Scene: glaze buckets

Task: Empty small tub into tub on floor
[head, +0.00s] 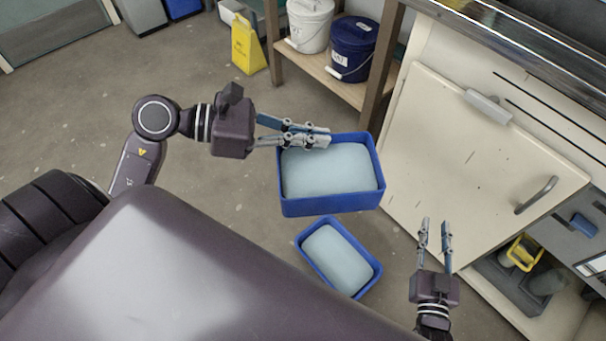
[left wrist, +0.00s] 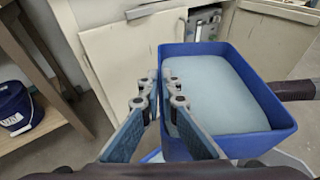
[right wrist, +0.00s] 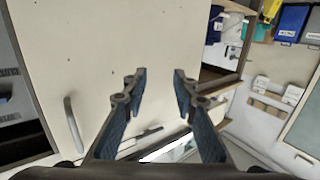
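A blue tub (head: 335,205) full of pale blue glaze sits about level in the middle of the head view. I take it as the small tub; it looks raised, but its underside is hidden. A second blue tub (head: 318,269), also holding pale glaze, stands on the floor lower in the picture. My right gripper (head: 434,222) is open and empty, right of both tubs.
A pale cabinet (head: 470,150) with a handle (head: 536,195) stands close on the right. A wooden shelf (head: 330,75) holds a white bucket (head: 310,25) and a dark blue bucket (head: 353,45). A yellow sign (head: 247,45) stands left of it. The floor at left is clear.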

